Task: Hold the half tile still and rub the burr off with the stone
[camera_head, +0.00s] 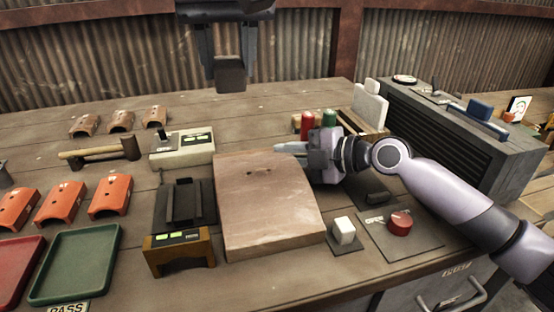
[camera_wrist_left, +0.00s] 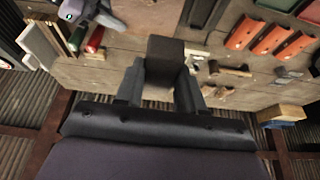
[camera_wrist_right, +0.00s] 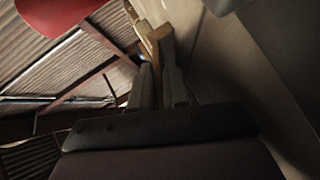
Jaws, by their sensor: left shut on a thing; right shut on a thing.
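My left gripper (camera_head: 230,57) hangs above the back of the bench, shut on a dark, blunt block (camera_head: 231,75). The block also shows between its fingers in the left wrist view (camera_wrist_left: 165,50). I cannot tell surely whether it is the stone or the half tile. My right gripper (camera_head: 284,150) reaches in from the right, low over the back right edge of a wooden board (camera_head: 268,210). In the right wrist view it is shut on a narrow tan piece (camera_wrist_right: 153,38), mostly hidden and hard to name. The two held things are well apart. No burr is discernible.
Orange tiles (camera_head: 110,196), a green tray (camera_head: 75,263), a dark fixture (camera_head: 185,205) and a grey control box (camera_head: 182,149) stand left of the board. Red (camera_head: 307,125) and green cylinders (camera_head: 329,118) stand behind my right gripper.

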